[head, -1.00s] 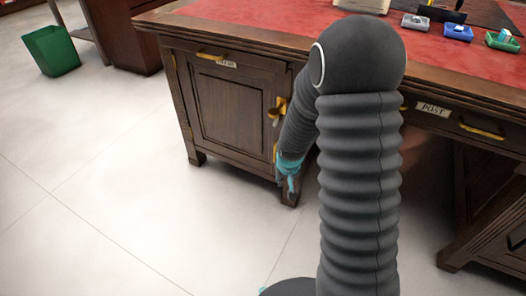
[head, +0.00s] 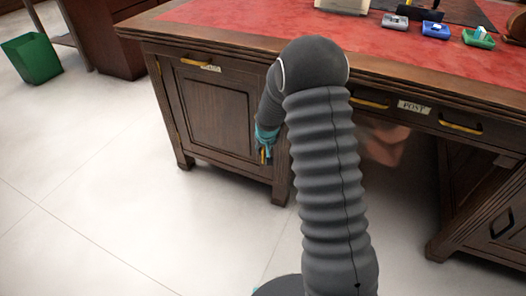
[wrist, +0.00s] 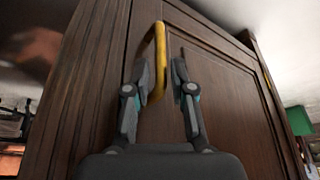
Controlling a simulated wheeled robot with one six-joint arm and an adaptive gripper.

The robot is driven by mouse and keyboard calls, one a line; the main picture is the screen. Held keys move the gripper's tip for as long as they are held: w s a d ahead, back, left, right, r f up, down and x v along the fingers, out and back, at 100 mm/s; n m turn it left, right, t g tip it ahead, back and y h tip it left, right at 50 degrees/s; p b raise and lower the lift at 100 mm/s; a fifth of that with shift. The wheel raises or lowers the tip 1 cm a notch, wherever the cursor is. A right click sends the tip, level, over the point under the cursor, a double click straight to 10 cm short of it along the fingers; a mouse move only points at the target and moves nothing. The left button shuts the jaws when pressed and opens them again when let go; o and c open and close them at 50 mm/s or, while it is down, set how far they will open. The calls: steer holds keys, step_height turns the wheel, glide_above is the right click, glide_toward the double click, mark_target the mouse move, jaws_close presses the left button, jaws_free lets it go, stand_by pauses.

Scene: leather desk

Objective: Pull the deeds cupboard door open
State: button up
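The cupboard door (head: 217,115) is a dark wood framed panel in the left pedestal of the desk. It appears shut. It also shows in the wrist view (wrist: 222,85), with a vertical brass handle (wrist: 160,45) near its left edge there. My gripper (wrist: 162,68) is open, with one dark finger on each side of the handle's lower part. The handle is closer to the left finger; I cannot tell whether they touch. In the head view my gripper (head: 264,152) is low at the door's right edge, and my arm hides the upper right of the door.
A label (head: 211,68), too small to read, and a horizontal brass handle (head: 194,62) are at the pedestal's top. A drawer labelled POST (head: 414,107) is to the right. A green bin (head: 32,58) stands far left. The pale floor (head: 110,180) before the door is clear.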

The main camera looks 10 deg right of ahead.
steer(key=shift+w+f, duration=0.2)
steer(key=shift+f, duration=0.5)
steer(key=shift+x, duration=0.75)
jaws_close()
